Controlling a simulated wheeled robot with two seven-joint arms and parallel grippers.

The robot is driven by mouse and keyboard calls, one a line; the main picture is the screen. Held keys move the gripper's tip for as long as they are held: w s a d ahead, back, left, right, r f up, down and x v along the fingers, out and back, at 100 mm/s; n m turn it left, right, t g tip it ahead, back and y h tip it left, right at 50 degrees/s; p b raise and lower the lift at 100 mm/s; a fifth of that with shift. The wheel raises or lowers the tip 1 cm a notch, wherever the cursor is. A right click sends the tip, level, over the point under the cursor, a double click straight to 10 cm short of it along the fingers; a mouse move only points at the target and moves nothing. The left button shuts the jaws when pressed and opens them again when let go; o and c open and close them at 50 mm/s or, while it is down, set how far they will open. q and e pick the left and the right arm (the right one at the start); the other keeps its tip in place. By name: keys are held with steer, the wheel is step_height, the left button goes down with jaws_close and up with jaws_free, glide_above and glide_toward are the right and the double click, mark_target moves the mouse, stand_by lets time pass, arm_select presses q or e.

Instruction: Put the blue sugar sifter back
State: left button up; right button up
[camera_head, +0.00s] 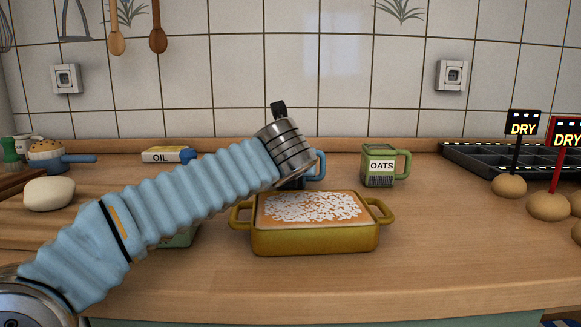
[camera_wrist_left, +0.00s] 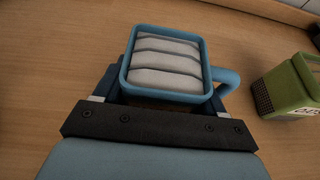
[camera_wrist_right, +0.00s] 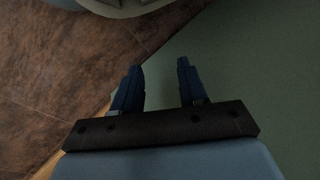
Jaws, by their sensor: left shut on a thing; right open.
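The blue sugar sifter (camera_wrist_left: 166,68) is a mug-like blue container with a side handle and a white, grey-striped top. My left gripper (camera_wrist_left: 158,100) is shut on it, with a finger on each side, and it looks upright. In the head view the sifter (camera_head: 318,168) is mostly hidden behind my left wrist, with its blue handle showing at the right. It is behind the yellow baking dish (camera_head: 315,239), which holds an orange filling topped with white bits. My right gripper (camera_wrist_right: 158,88) is open and empty, shown only in the right wrist view.
A green OATS container (camera_head: 379,166) stands right of the sifter. An OIL box (camera_head: 168,155) is at the back left. A dark divided tray (camera_head: 480,165) and potatoes (camera_head: 509,186) with DRY signs are at the right. The counter front right is clear.

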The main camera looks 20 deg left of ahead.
arm_select(q)
steer(key=o, duration=1.2)
steer(key=shift+f, duration=0.15)
steer(key=v, duration=1.4)
